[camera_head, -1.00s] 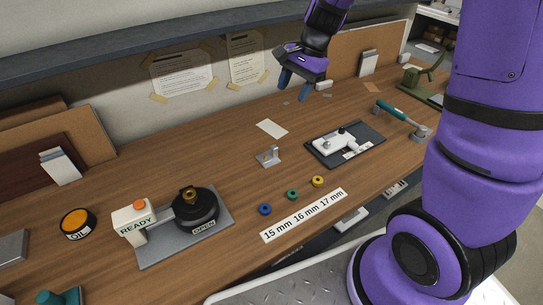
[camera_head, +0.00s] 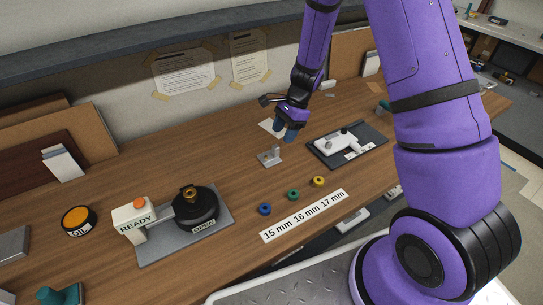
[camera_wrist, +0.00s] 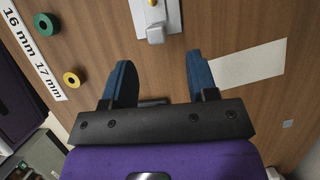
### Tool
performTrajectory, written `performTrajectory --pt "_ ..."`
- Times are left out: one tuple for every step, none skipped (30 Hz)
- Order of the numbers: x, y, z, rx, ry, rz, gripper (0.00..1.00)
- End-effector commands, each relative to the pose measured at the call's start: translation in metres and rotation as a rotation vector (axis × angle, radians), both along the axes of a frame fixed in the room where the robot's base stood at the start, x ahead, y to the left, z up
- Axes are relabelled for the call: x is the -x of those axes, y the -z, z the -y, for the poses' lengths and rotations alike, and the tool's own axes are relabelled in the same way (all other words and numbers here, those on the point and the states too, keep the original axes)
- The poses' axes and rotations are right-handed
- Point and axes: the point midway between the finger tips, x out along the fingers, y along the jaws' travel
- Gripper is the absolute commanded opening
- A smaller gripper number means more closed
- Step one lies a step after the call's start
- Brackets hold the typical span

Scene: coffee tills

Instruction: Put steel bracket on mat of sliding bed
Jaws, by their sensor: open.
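The steel bracket (camera_head: 270,157), a small grey piece with an upright part, stands on the wooden bench; it also shows at the top of the wrist view (camera_wrist: 156,32). My gripper (camera_head: 284,131) is above the bench, just behind the bracket and to its right in the head view. In the wrist view its two blue fingers (camera_wrist: 158,62) are apart with nothing between them, and the bracket lies beyond their tips. A dark flat base (camera_head: 375,148) with a white fixture (camera_head: 340,143) sits right of the bracket; I cannot tell whether it is the sliding bed. No mat can be made out clearly.
Blue (camera_head: 264,209), green (camera_head: 293,195) and yellow (camera_head: 318,182) rings lie in front, behind a size strip (camera_head: 303,215). A READY/OPEN station (camera_head: 150,246) stands left. A white card (camera_head: 270,126) lies near my gripper.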

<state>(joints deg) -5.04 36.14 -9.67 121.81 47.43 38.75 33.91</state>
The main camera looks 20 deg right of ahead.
Motion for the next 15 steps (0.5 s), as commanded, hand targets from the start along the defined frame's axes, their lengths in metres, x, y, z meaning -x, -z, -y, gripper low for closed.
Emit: performTrajectory --pt "0.001 0.004 -0.002 -0.001 0.0 -0.001 0.53" --pt "0.001 0.005 -0.002 -0.001 0.0 -0.001 0.53" --pt "0.001 0.007 -0.003 0.0 -0.001 0.0 0.53" --pt "0.001 0.008 -0.004 0.0 -0.001 0.0 0.53" --pt "0.001 0.01 -0.004 0.0 -0.001 0.0 0.53" --pt "0.002 0.012 -0.006 0.0 0.0 -0.001 0.53" --pt "0.003 0.015 -0.007 0.0 0.0 -0.001 0.53" --pt "0.003 0.019 -0.009 -0.001 -0.001 -0.002 0.53" --pt "0.005 0.024 -0.011 0.001 -0.001 -0.003 0.53" --pt "0.005 0.028 -0.013 0.0 -0.001 -0.002 0.53" --pt "0.006 0.032 -0.015 0.0 0.0 -0.002 0.53" --pt "0.007 0.037 -0.018 -0.001 -0.002 -0.003 0.53" --pt "0.007 0.041 -0.019 -0.001 -0.002 -0.002 0.53" --pt "0.007 0.044 -0.021 0.0 0.0 -0.001 0.53" --pt "0.007 0.048 -0.022 0.0 0.0 -0.001 0.53"
